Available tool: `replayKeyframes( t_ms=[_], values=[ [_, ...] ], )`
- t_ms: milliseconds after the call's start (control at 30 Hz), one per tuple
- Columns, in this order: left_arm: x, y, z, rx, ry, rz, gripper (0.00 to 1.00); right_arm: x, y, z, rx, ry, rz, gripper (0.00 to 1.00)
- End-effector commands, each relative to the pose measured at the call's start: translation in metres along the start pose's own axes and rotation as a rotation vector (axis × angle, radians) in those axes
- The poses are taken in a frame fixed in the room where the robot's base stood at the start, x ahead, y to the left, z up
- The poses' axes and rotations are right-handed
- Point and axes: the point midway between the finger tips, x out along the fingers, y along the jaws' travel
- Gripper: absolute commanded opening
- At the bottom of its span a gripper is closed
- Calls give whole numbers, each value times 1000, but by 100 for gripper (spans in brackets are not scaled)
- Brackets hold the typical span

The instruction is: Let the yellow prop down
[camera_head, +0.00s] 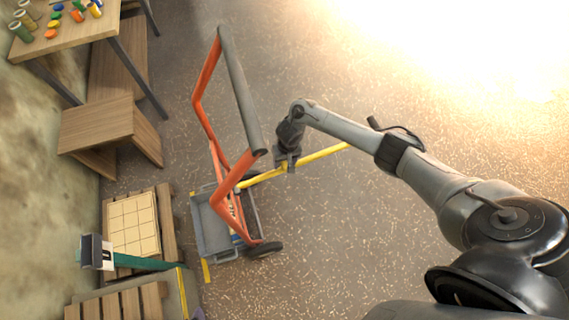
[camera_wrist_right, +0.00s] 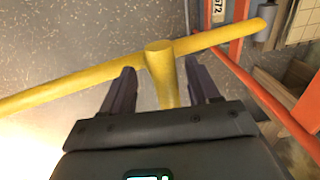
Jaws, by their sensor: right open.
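The yellow prop (camera_head: 322,154) is a long bar that runs from the orange-framed cart (camera_head: 203,75) out to the right over the floor. In the right wrist view, the prop (camera_wrist_right: 62,90) crosses the picture and has a short round stub standing out from it. My right gripper (camera_head: 288,164) is at the middle of the bar. In the wrist view, its two dark fingers (camera_wrist_right: 160,68) stand apart on either side of the stub, with gaps showing. I cannot tell how the bar's cart end is fixed. My left gripper is not in view.
The cart has a grey tray (camera_head: 207,240) and a black wheel (camera_head: 264,250). Wooden pallets (camera_head: 165,222) stand left of it, one with a pale gridded board. A table (camera_head: 75,34) with small coloured items is at the top left. Floor right of the cart is clear.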

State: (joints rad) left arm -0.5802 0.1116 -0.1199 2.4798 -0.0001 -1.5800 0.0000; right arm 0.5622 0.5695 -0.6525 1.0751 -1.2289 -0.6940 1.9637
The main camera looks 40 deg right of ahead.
Motion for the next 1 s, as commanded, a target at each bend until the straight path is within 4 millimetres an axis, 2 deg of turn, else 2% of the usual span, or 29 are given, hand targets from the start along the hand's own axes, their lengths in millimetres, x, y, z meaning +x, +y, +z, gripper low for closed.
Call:
replayKeyframes(
  t_ms=[133,467,833,1000],
  values=[
    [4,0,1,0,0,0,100,8,0,0,1,1,-1,61],
    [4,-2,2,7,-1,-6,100,9,0,0,0,1,-1,59],
    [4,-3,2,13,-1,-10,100,9,0,0,0,1,-1,2],
    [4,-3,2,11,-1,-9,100,9,0,0,0,0,-1,0]
  ],
)
